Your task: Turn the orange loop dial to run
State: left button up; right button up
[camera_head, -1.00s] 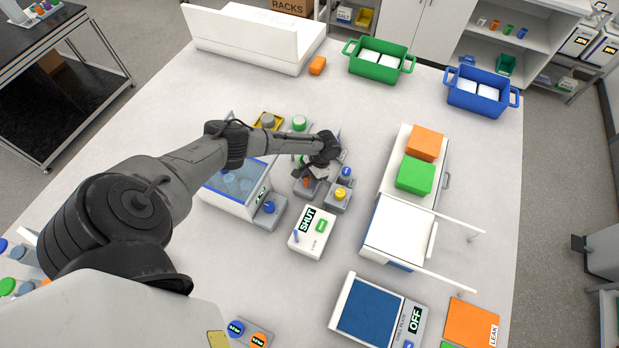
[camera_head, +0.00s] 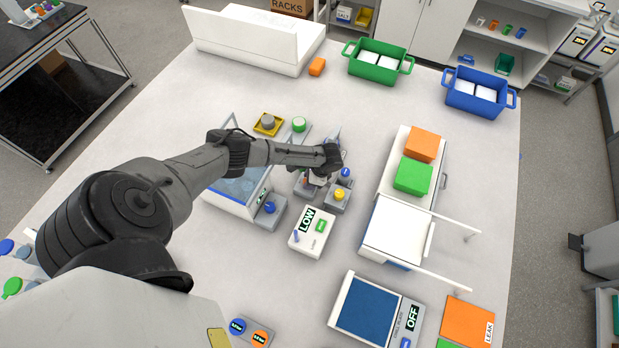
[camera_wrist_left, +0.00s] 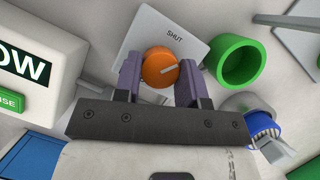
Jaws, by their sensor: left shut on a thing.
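The orange loop dial (camera_wrist_left: 159,67) is round with a pale pointer line, on a grey plate (camera_wrist_left: 190,35) marked SHUT. In the left wrist view my left gripper (camera_wrist_left: 160,75) has its two purple fingers on either side of the dial, shut on it. The pointer line lies toward the right and slightly up in that view. In the head view my left gripper (camera_head: 318,179) reaches down over the dial's box and hides most of the dial. The white readout box (camera_head: 309,240) beside it shows LOW. My right gripper is not in view.
A yellow knob (camera_head: 340,194) and blue knobs stand close to the gripper. A green ring (camera_wrist_left: 238,62) is close to the right finger. A glass-sided bath (camera_head: 232,200) stands to the left. A white drawer unit (camera_head: 398,230) stands to the right.

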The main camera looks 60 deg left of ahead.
pick_arm(q)
jog(key=m+t+p, duration=0.1)
jog(key=m, duration=0.2)
jog(key=m+t+y+p, duration=0.1)
jog(key=m, duration=0.2)
jog(key=shift+s+d+r+m+y, duration=0.1)
jog(key=shift+s+d+m+y, duration=0.05)
jog(key=shift+m+y, duration=0.15)
jog(key=m+t+p, duration=0.1)
jog(key=m, duration=0.2)
jog(key=shift+y, duration=0.3)
jog(key=shift+m+t, duration=0.3)
jog(key=shift+m, duration=0.2)
jog(key=shift+p, duration=0.3)
jog(key=shift+m, duration=0.3)
jog(key=o, duration=0.9)
